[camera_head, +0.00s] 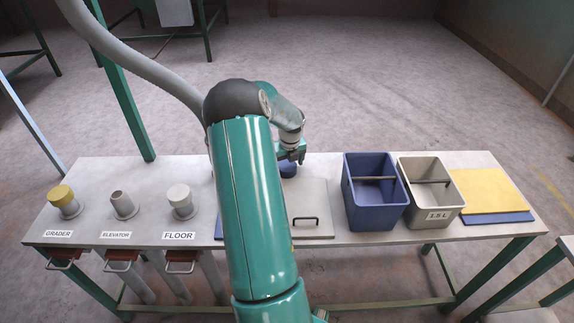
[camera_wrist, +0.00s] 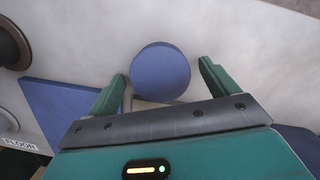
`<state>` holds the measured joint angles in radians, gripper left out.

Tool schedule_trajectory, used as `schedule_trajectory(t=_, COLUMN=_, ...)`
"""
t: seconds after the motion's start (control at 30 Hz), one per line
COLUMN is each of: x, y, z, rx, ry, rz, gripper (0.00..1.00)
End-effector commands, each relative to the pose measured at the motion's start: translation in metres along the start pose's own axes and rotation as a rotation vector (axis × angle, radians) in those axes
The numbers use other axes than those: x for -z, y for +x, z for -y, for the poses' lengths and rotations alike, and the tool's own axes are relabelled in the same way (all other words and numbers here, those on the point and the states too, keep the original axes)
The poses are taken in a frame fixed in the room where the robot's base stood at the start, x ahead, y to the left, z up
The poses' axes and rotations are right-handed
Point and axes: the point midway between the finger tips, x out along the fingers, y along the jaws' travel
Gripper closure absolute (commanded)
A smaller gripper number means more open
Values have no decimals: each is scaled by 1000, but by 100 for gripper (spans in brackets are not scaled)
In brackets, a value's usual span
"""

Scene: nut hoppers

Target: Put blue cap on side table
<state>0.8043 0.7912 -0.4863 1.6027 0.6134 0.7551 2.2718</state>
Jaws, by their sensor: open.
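The blue cap (camera_head: 288,169) is on the long table, behind the pale lid panel and partly hidden by my gripper (camera_head: 291,155). In the wrist view the round blue cap (camera_wrist: 160,71) lies between the two green fingers of my gripper (camera_wrist: 161,84). The fingers are spread apart with a gap on each side of it, and I see no grip on it. A second green-framed table (camera_head: 553,262) at the lower right edge may be the side table; only its corner shows.
A yellow cap (camera_head: 61,197) and a cream cap (camera_head: 180,195) top the GRADER and FLOOR pipes; the ELEVATOR pipe (camera_head: 123,203) has no coloured cap. A blue bin (camera_head: 361,214), a grey bin (camera_head: 443,207) and a yellow panel (camera_head: 485,192) stand right of my arm.

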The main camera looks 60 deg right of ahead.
Motion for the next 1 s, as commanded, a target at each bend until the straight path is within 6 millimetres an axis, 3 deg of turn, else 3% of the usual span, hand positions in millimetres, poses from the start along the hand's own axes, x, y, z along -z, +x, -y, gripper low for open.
schedule_trajectory(t=0.5, x=-1, y=-100, z=0, rx=0, ry=-1, rz=3, gripper=14)
schedule_trajectory(t=0.7, x=0, y=-115, z=0, rx=0, ry=-1, rz=0, gripper=14)
schedule_trajectory(t=1.0, x=0, y=-115, z=0, rx=0, ry=-1, rz=0, gripper=14)
